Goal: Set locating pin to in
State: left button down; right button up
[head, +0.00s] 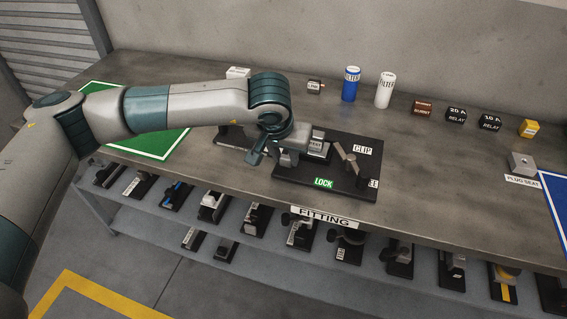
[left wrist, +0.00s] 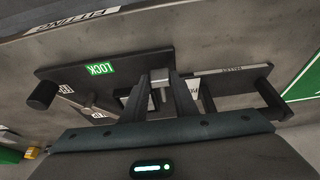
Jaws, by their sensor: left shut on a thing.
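A black fixture board (head: 340,183) lies on the bench with a green LOCK label, a CLIP label and a SEAT label. A metal lever part stands near the CLIP label. My left gripper (head: 257,153) is at the left end of this board. In the left wrist view the gripper (left wrist: 160,82) is shut on a small pale metal part at the board's edge. Most of that part is hidden between the fingers, and I cannot tell for sure that it is the locating pin, or its position. My right gripper is not in view.
A second black board (left wrist: 235,88) lies close beside the first. Blue (head: 350,84) and white (head: 385,90) filters, relays and small boxes stand along the bench's back. A green mat (head: 150,142) lies at left. Several fixtures fill the lower shelf. The bench front is clear.

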pick_arm(q)
jog(key=c, duration=1.4)
grip_release()
jog(key=shift+r, duration=0.1)
jog(key=shift+s+r, duration=0.1)
jog(key=shift+r, duration=0.25)
jog(key=b+v, duration=0.2)
jog(key=v, duration=1.4)
jog(key=shift+r, duration=0.3)
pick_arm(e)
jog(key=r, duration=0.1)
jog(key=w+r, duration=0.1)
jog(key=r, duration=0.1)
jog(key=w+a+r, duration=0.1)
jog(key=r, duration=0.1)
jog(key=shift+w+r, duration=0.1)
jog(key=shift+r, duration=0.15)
pick_arm(q)
jog(key=shift+a, duration=0.15)
